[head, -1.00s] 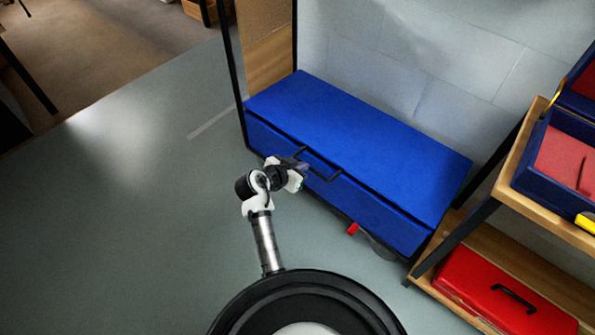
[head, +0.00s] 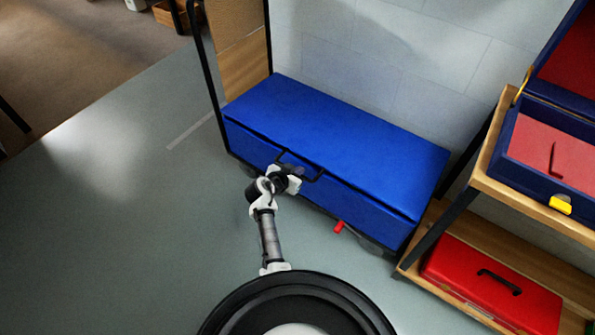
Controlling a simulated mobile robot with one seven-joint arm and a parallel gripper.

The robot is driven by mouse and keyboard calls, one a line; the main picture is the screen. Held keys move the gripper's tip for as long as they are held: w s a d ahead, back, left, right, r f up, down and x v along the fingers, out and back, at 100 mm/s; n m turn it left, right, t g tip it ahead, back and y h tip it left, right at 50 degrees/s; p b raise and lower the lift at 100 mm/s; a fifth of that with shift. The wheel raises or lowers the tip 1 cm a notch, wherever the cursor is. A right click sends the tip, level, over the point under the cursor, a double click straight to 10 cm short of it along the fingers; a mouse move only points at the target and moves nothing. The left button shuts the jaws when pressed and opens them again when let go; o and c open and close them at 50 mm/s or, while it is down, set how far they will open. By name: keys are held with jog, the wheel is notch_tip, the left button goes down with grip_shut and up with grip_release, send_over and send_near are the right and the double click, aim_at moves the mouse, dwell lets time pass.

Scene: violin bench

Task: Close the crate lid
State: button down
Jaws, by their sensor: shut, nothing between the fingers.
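A long blue crate (head: 385,222) stands on the floor against the wall. Its flat blue lid (head: 340,130) lies over the top, with a thin dark line between lid and front wall; I cannot tell if it is fully seated. A black bar handle (head: 314,180) sticks out at the front. My gripper (head: 297,178) is shut and empty, right at the left part of the handle, in front of the crate. I cannot tell whether it touches the handle. The fingertips are small and partly lost against the dark handle.
A wooden shelf unit (head: 478,182) stands close to the right, with an open navy case (head: 500,140) on top and a red box (head: 490,285) below. A small red object (head: 339,227) sits low at the crate's front. The floor at left is clear.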

jog(key=shift+f, duration=0.1)
jog(key=f+b, duration=0.1)
jog(key=f, duration=0.1)
jog(key=f+b, duration=0.1)
jog(key=b, duration=0.1)
jog(key=f+b, duration=0.2)
jog(key=shift+s+a+f, duration=0.2)
jog(key=shift+s+f, duration=0.15)
jog(key=shift+s, duration=0.05)
jog(key=shift+f, duration=0.15)
notch_tip(320, 180, up, 6)
jog(key=w+f+p, duration=0.1)
jog(key=p, duration=0.1)
jog(key=v, duration=0.9)
jog(key=shift+s+r, duration=0.15)
jog(key=shift+s, duration=0.2)
